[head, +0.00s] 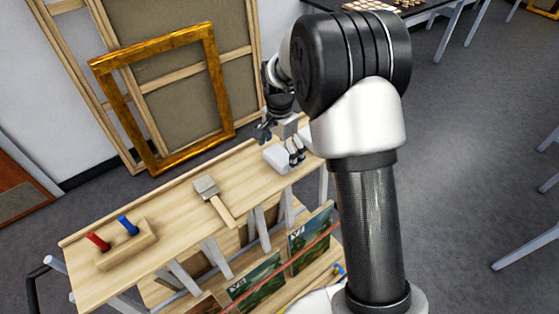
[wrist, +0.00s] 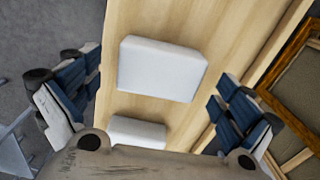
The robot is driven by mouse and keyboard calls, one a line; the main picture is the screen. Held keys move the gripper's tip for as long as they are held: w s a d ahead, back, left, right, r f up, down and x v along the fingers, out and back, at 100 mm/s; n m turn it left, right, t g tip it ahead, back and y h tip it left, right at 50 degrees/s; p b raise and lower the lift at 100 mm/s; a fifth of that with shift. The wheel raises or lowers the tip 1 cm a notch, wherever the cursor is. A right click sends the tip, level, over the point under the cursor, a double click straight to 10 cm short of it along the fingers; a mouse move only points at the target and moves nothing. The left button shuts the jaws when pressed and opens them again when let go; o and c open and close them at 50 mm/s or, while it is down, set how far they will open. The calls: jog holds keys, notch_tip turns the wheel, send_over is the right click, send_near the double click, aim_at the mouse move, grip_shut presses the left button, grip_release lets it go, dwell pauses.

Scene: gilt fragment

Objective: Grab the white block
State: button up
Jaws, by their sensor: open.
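A white block (wrist: 163,68) with rounded edges lies on the wooden tabletop, between the fingers of my gripper (wrist: 155,92) in the wrist view. A second white block (wrist: 136,132) lies closer to the gripper's base in that view, partly hidden by it. In the head view a white block (head: 275,158) shows beside my gripper (head: 280,146) near the table's right end. My gripper is open and empty, with its blue-grey fingers spread wide on either side, apart from the blocks.
A brush (head: 210,192) lies mid-table. A wooden holder (head: 127,248) with red and blue handles is at the left end. A gilt frame (head: 217,80) leans behind. Paintings (head: 256,282) stand below the tabletop. Bare wood lies between brush and holder.

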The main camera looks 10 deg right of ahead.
jog(key=shift+f, duration=0.75)
jog(key=shift+r, duration=0.1)
jog(key=shift+c, duration=0.2)
jog(key=c, duration=0.9)
